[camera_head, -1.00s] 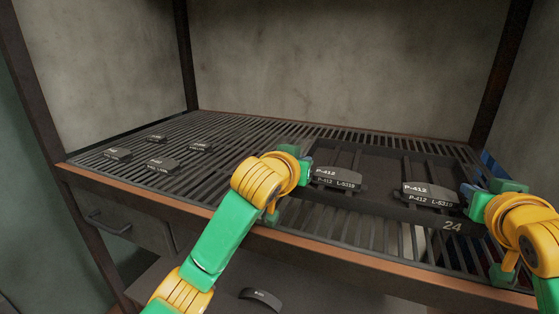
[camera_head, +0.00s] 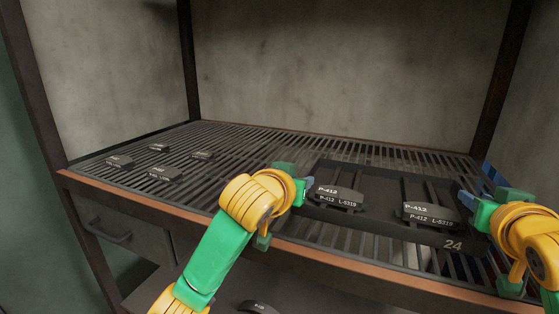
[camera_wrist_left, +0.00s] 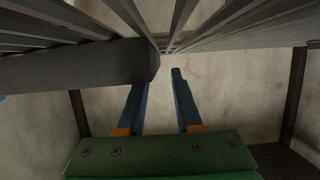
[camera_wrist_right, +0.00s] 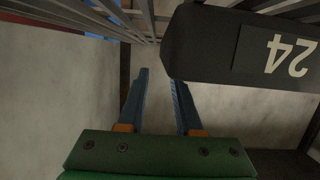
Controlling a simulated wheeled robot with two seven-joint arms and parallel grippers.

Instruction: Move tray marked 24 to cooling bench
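The dark tray marked 24 (camera_head: 395,232) lies over the slatted bench (camera_head: 265,138), its number on the front wall. It carries a left brake shoe (camera_head: 338,199) and a right brake shoe (camera_head: 430,217), both labelled P-412. My left gripper (camera_head: 301,190) is at the tray's left end and my right gripper (camera_head: 472,200) at its right end. In the left wrist view the fingers (camera_wrist_left: 160,90) stand apart, with the tray's corner (camera_wrist_left: 100,62) near the left fingertip. In the right wrist view the fingers (camera_wrist_right: 157,88) also stand apart; the tray (camera_wrist_right: 215,45) is beside the right fingertip.
Several loose brake shoes (camera_head: 157,173) lie at the bench's left end. A copper-coloured front edge (camera_head: 340,262) runs along the bench, with posts and walls around it. A drawer handle (camera_head: 108,229) is below left; another brake shoe (camera_head: 258,307) is lower down. Slats between loose shoes and tray are free.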

